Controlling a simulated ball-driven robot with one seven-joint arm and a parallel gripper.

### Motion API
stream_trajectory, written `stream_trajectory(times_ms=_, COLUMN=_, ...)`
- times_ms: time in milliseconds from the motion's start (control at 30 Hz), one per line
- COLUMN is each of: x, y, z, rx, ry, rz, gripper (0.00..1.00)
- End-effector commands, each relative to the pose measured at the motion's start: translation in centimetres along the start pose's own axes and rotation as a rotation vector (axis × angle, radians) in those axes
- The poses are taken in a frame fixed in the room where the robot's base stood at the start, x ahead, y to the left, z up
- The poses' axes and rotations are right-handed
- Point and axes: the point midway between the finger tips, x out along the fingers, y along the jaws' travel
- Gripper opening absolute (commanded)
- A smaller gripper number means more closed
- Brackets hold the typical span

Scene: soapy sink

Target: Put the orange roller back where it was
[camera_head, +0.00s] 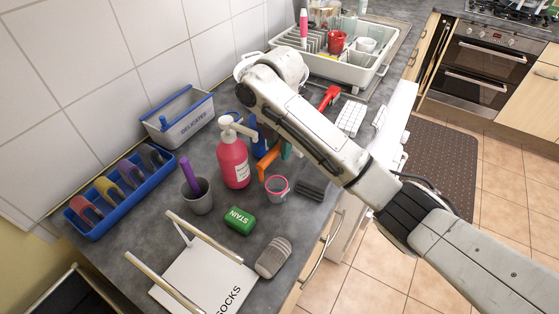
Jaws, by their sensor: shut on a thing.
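An orange tool, likely the orange roller (267,161), shows beside my white arm near the middle of the counter. It stands at a tilt between a pink pump bottle (234,163) and a small clear cup with a pink rim (276,187). Blue (258,138) and green (287,150) pieces show right beside it, partly covered by my arm. My arm crosses from the lower right to its bend above the counter. My gripper's fingers are hidden, so I cannot tell whether they touch the orange tool.
A grey cup (197,197), green STAIN block (239,220), grey brush (272,258) and SOCKS box (205,286) stand in front. A dish rack (383,69) is behind.

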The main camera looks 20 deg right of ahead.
Motion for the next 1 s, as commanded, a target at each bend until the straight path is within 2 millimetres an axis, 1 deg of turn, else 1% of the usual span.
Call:
stream_trajectory(times_ms=167, x=2.4, y=-0.1, z=-0.1, rx=0.0, ry=0.002, rz=-0.004, gripper=0.03)
stream_trajectory(times_ms=300, x=3.7, y=-0.1, z=-0.1, rx=-0.001, ry=0.002, rz=-0.003, gripper=0.03)
stream_trajectory(times_ms=400, x=4.1, y=-0.1, z=-0.1, rx=-0.001, ry=0.0, rz=-0.001, gripper=0.03)
stream_trajectory(times_ms=600, x=4.2, y=-0.1, z=-0.1, rx=-0.001, ry=0.0, rz=-0.001, gripper=0.03)
stream_trajectory(times_ms=767, x=4.6, y=-0.1, z=-0.1, rx=-0.001, ry=0.001, rz=-0.002, gripper=0.03)
stream_trajectory(times_ms=800, x=4.7, y=-0.1, z=-0.1, rx=-0.001, ry=0.0, rz=-0.002, gripper=0.28)
stream_trajectory(times_ms=1000, x=4.6, y=-0.1, z=-0.1, rx=-0.001, ry=0.0, rz=-0.001, gripper=0.48)
